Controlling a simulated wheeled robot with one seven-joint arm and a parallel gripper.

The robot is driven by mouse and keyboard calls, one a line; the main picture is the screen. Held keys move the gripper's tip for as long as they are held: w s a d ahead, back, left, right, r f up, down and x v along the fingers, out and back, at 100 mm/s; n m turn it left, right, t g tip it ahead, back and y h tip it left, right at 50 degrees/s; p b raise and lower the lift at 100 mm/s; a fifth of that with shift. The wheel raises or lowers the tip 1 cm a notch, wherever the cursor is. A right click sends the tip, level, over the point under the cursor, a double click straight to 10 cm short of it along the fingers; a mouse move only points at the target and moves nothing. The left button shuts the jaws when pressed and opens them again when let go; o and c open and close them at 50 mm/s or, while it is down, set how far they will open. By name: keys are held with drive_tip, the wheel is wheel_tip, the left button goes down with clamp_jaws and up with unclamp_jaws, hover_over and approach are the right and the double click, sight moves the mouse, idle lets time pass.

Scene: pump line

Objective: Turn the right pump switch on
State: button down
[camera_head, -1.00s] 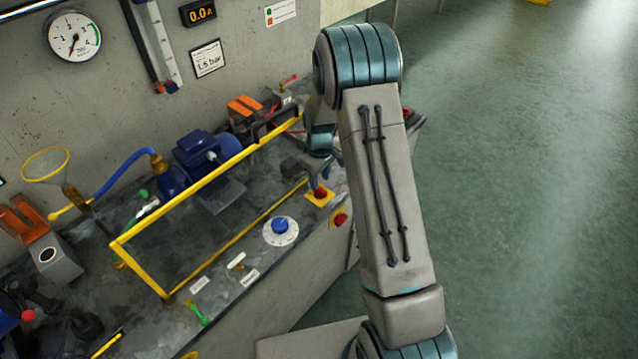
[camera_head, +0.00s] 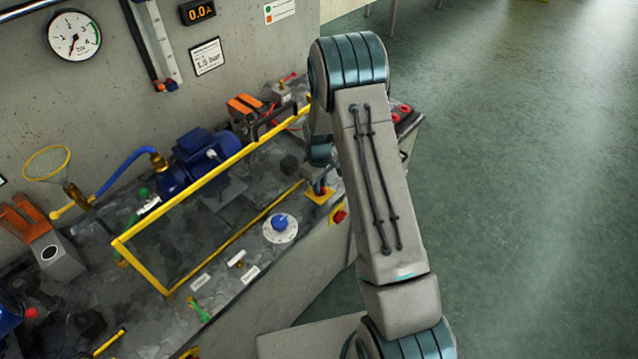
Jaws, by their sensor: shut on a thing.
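A red knob (camera_head: 321,193) on a yellow plate (camera_head: 316,199) stands on the bench top near its right end. My gripper (camera_head: 320,184) points down at this knob and looks shut on it. The fingers and the top of the knob are small and partly hidden by my arm. I cannot read a label that names this knob as the right pump switch. A second red button (camera_head: 340,216) on a yellow plate sits on the bench's front face, just below and to the right.
A yellow-framed guard (camera_head: 205,180) stands on the bench left of my gripper. A round white dial with a blue knob (camera_head: 280,225) and a blue pump motor (camera_head: 196,153) are nearby. A display (camera_head: 197,11) reads 0.0 A. The floor right of my arm is open.

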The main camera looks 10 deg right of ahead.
drive_tip(key=shift+a+f+m+b, duration=0.1)
drive_tip(key=shift+m+b, duration=0.2)
drive_tip(key=shift+b, duration=0.1)
drive_tip(key=m+b, duration=0.3)
drive_tip(key=shift+m, duration=0.3)
drive_tip(key=m+b, duration=0.2)
drive_tip(key=m, duration=0.2)
drive_tip(key=shift+m+b, duration=0.3)
drive_tip(key=shift+b, duration=0.05)
drive_tip(key=m+b, duration=0.1)
drive_tip(key=m, duration=0.3)
drive_tip(key=shift+m, duration=2.5)
drive_tip(key=c, duration=1.4)
unclamp_jaws()
